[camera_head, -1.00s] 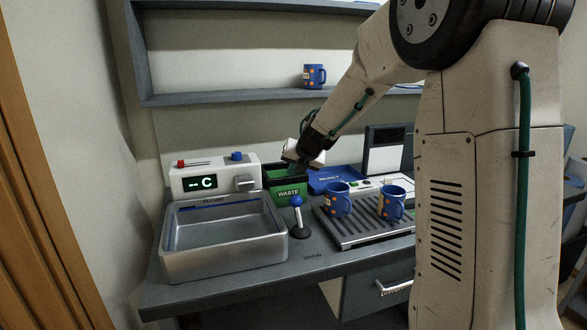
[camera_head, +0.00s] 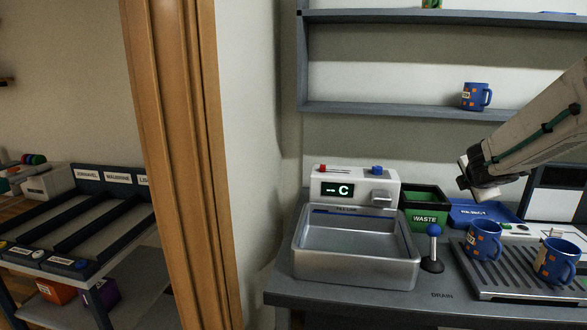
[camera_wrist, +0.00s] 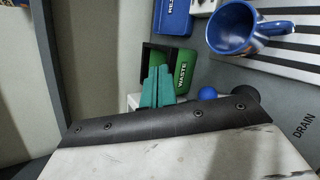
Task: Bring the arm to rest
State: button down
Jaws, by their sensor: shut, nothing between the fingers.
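My arm reaches in from the right edge of the head view, and my gripper (camera_head: 466,181) is at its lower left end, raised above the counter near the green waste bin. In the wrist view the teal fingers of my gripper (camera_wrist: 157,88) are together with nothing between them. The waste bin (camera_wrist: 182,71) lies beyond the fingertips there. In the head view the green waste bin (camera_head: 425,217) stands behind the lever and appears below my gripper. My gripper is apart from the bin and the mugs.
Two blue mugs (camera_head: 484,241) (camera_head: 556,262) stand on the slatted drain rack (camera_head: 487,281). A metal basin (camera_head: 352,262) with a display unit (camera_head: 335,189) is to the left. A blue-knobbed lever (camera_head: 433,249) stands beside it. Another mug (camera_head: 475,96) is on the shelf (camera_head: 400,108). A wooden door frame (camera_head: 185,150) is left.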

jog(key=s+a+m+g+h, duration=0.2)
jog(key=s+m+g, duration=0.4)
jog(key=s+m, duration=1)
jog(key=s+a+f+m+g+y, duration=0.1)
jog(key=s+a+y, duration=0.3)
jog(key=s+a, duration=0.5)
jog(key=s+a+f+m+g+y, duration=0.1)
jog(key=s+a+y, duration=0.2)
jog(key=s+a, duration=0.7)
jog(key=s, duration=0.5)
jog(key=shift+s+g+y, duration=0.25)
jog(key=shift+g+y, duration=0.15)
